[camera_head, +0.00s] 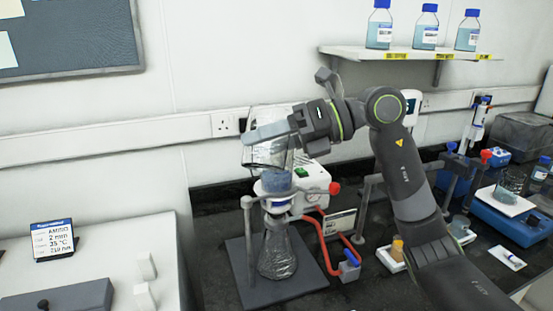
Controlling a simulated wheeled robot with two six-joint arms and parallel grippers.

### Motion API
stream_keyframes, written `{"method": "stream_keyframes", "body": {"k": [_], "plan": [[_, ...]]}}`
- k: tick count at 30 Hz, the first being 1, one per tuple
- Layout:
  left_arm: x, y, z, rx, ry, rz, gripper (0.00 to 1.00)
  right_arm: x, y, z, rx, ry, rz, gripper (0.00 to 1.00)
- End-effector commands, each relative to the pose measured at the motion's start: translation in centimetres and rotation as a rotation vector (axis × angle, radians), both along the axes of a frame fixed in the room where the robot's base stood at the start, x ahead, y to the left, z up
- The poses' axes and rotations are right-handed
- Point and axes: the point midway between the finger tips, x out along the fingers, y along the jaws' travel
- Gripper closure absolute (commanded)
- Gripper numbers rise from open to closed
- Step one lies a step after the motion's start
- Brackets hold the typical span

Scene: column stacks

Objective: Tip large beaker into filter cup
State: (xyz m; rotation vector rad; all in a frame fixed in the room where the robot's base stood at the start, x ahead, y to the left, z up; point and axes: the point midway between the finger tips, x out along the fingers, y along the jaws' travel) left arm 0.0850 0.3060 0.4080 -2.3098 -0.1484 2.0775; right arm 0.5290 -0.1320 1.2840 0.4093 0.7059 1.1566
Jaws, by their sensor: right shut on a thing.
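My right gripper (268,133) is shut on the large clear glass beaker (260,157) and holds it up off the bench. The beaker looks tilted, and the gripper hides part of it. The filter cup (275,183) is directly below it, with blue in it. The beaker's lower edge overlaps the cup's top in the picture; I cannot tell whether they touch. No pouring stream can be made out. The cup sits above a conical glass flask (277,255) on a stand. My left gripper is out of view.
A white pump box (312,178) with red tubing (325,245) stands behind the flask. A shelf (345,53) with blue-liquid bottles is above right. A small beaker (510,182) is on a blue balance at the right. A small display (53,240) stands at the left.

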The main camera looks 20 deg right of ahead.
Motion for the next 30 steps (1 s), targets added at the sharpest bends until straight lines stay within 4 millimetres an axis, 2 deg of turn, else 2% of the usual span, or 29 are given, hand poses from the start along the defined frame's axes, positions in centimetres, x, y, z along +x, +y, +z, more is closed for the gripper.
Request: {"method": "stream_keyframes", "body": {"k": [1, 23, 27, 30], "plan": [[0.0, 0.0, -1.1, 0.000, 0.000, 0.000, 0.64, -0.1, 0.0, -0.7, -0.018, -0.037, 0.001, 0.65], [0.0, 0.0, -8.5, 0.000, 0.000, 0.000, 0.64, -1.8, 0.9, -6.9, -0.160, -0.297, 0.001, 0.65], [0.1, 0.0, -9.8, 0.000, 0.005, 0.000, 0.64, -2.3, 1.2, -7.3, -0.211, -0.396, 0.003, 0.65], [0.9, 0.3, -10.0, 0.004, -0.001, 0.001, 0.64, -2.6, 1.4, -7.6, -0.245, -0.456, 0.002, 0.65]]}}
